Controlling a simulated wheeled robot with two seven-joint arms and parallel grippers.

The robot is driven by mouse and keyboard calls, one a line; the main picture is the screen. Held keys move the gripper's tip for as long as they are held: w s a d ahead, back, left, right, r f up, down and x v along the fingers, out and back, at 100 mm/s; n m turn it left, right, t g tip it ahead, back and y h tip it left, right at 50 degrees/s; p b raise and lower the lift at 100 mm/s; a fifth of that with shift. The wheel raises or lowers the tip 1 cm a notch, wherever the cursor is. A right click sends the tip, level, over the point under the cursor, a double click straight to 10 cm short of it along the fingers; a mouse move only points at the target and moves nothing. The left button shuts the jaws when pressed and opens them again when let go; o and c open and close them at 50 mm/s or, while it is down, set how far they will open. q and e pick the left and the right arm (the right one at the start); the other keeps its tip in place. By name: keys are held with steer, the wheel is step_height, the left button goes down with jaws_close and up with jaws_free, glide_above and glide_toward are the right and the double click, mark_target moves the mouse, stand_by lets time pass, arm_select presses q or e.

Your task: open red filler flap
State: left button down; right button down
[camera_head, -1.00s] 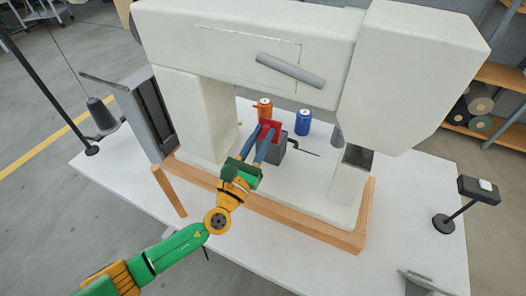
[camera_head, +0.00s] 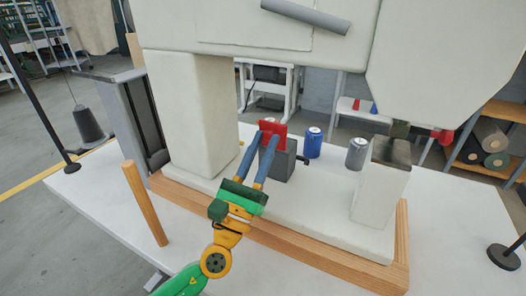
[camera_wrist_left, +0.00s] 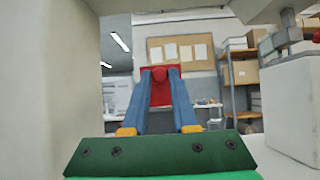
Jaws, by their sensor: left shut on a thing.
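The red filler flap (camera_head: 272,131) stands roughly upright at the top of a small dark grey box (camera_head: 284,164) on the machine's white bed. My left gripper (camera_head: 269,146) reaches it from the front, its two blue fingers shut on the flap. My right gripper is not in view.
A blue can (camera_head: 313,143) and a grey can (camera_head: 356,153) stand right of the box. The white machine pillar (camera_head: 195,115) rises close on the left, with the machine's arm (camera_head: 240,25) overhead. A wooden rail (camera_head: 300,246) edges the front.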

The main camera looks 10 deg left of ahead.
arm_select(q)
steer(key=shift+r, duration=0.1)
steer(key=c, duration=0.7)
jaws_free()
steer(key=b+v, duration=0.2)
steer(key=v, duration=0.5)
steer(key=shift+b, duration=0.35)
